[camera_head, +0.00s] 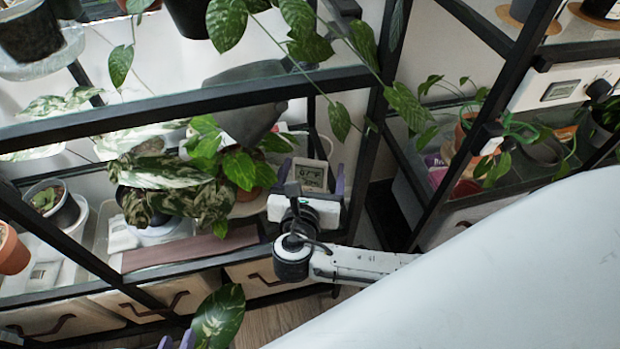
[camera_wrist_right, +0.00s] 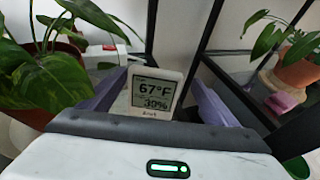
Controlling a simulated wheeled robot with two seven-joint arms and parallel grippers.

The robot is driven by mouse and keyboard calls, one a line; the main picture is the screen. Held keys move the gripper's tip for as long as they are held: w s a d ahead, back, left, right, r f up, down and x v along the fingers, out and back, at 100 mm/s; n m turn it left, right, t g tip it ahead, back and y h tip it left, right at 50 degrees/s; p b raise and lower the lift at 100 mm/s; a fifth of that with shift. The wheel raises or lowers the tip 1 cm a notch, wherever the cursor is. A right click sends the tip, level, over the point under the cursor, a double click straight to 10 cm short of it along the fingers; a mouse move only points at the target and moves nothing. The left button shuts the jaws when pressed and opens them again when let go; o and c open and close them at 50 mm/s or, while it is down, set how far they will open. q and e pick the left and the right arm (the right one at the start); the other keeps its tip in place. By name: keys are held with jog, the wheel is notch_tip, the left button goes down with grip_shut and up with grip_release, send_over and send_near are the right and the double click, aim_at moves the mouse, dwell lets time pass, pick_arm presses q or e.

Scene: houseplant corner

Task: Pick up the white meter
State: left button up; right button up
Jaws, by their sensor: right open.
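The white meter (camera_head: 310,172) stands upright on the lower shelf beside leafy plants. In the right wrist view the meter (camera_wrist_right: 154,112) faces me, its screen reading 67°F and 30%. My right gripper (camera_head: 312,178) is open in front of it. Its purple fingers show on either side of the meter in the wrist view, with gaps left and right; contact does not show. The meter's bottom is hidden behind the gripper body. My left gripper (camera_head: 176,341) shows only as two purple fingertips, set apart, at the bottom edge.
A variegated plant (camera_head: 165,180) and a green-leaved plant (camera_head: 240,165) crowd the left of the meter. A black shelf post (camera_head: 368,150) stands close to its right. Trailing leaves (camera_head: 405,100) hang above. A white device with a screen (camera_head: 560,91) is on the right shelf.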

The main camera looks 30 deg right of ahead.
jog(key=b+x, duration=0.1)
jog(key=x, duration=0.1)
jog(key=b+x, duration=0.1)
jog(key=x, duration=0.1)
jog(key=shift+w+a+f, duration=0.15)
jog(key=shift+w+f, duration=0.05)
jog(key=shift+w, duration=0.25)
jog(key=shift+w+d, duration=0.25)
jog(key=shift+w, duration=0.1)
pick_arm(q)
jog(key=shift+w+d+f+m+g+h, duration=0.15)
jog(key=shift+w+d+f+g, duration=0.1)
jog(key=shift+d+f, duration=0.2)
jog(key=shift+w+d+f+m+g+h, duration=0.2)
jog(key=shift+d+f, duration=0.1)
jog(key=shift+f, duration=0.15)
pick_arm(e)
jog(key=c, duration=1.1)
pick_arm(q)
jog(key=shift+r, duration=0.15)
pick_arm(e)
jog(key=shift+r, duration=0.1)
jog(key=shift+c, duration=0.2)
